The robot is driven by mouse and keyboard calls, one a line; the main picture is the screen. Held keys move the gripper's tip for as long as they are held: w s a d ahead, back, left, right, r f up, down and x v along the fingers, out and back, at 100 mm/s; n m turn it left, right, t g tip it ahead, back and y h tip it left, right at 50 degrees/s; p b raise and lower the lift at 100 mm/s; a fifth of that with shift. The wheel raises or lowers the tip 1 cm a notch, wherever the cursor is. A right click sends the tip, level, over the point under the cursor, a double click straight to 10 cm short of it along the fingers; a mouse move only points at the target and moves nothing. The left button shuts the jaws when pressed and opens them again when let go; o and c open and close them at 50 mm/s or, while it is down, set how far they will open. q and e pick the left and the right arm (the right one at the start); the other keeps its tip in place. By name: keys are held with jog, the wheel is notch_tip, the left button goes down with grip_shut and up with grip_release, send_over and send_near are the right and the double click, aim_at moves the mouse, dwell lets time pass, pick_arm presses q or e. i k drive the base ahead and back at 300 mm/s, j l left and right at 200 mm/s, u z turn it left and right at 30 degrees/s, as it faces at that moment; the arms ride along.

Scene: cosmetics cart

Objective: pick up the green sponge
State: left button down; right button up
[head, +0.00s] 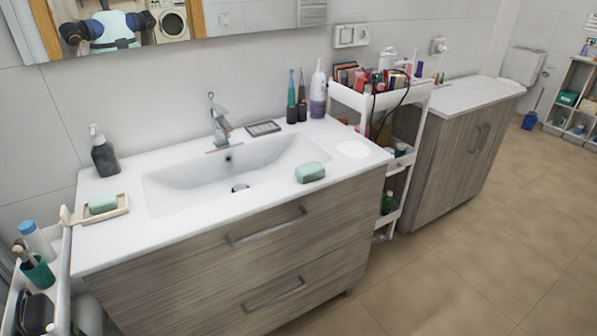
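A green sponge (310,172) lies flat on the front right rim of the white sink (215,180), beside the basin and near the counter's front edge. A second green block (103,203), soap or sponge, rests in a beige dish (122,208) at the left end of the counter. Neither of my grippers shows in the head view, and nothing touches the sponge.
A faucet (219,125) stands behind the basin. A dark soap bottle (103,155) stands back left, and several bottles (318,95) back right. A white cart (345,97) full of cosmetics stands right; another shelf (60,290) with containers stands front left. Floor space is clear front right.

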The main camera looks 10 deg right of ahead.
aim_at(308, 173)
jog(key=i+l, duration=0.25)
jog(key=l, duration=0.15)
jog(key=i+l, duration=0.2)
jog(key=l, duration=0.15)
jog(key=i+l+u, duration=0.25)
jog(key=l+u, duration=0.3)
jog(key=l, duration=0.15)
jog(key=i, duration=0.05)
